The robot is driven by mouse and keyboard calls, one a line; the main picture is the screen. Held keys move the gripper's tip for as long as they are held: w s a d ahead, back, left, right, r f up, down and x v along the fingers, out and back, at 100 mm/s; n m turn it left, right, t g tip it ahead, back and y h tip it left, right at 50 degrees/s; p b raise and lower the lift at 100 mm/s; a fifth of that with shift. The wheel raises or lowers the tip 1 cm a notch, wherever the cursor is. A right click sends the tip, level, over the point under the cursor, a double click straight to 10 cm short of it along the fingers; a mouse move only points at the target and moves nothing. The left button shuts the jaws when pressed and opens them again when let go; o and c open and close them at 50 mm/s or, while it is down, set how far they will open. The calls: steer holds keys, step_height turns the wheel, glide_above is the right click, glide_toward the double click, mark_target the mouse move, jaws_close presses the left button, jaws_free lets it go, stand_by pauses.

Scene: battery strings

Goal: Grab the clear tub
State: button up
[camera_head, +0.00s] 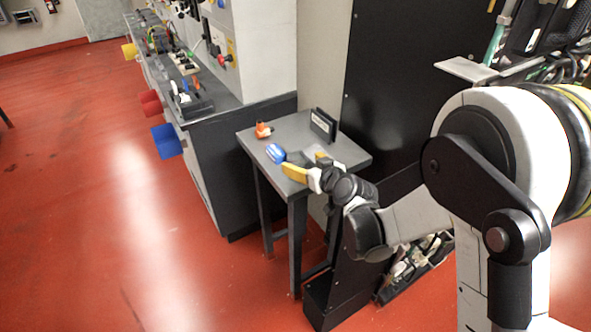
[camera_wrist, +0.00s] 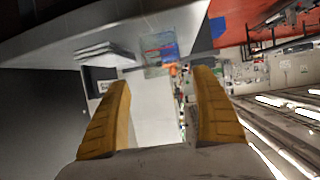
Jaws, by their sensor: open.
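The clear tub (camera_wrist: 157,70) shows in the wrist view as a small see-through box on the grey table, with blue showing in or through it. It lies ahead of my gripper (camera_wrist: 164,80), roughly between the two yellow fingertips in the picture and apart from them. In the head view my gripper (camera_head: 303,164) is at the table's near side, its yellow fingers spread and nothing seen between them. The tub is hard to make out in the head view, near the fingers.
A black cabinet (camera_head: 400,90) stands close on the right. A workbench (camera_head: 215,105) with hanging bins is behind. The red floor at left is free.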

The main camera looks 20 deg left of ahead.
mark_target(291, 158)
steer(key=b+x, duration=0.2)
steer(key=x, duration=0.3)
steer(key=shift+s+a+f, duration=0.1)
steer(key=shift+s+a, duration=0.1)
steer(key=shift+s, duration=0.15)
steer(key=shift+c, duration=1)
steer(key=c, duration=1)
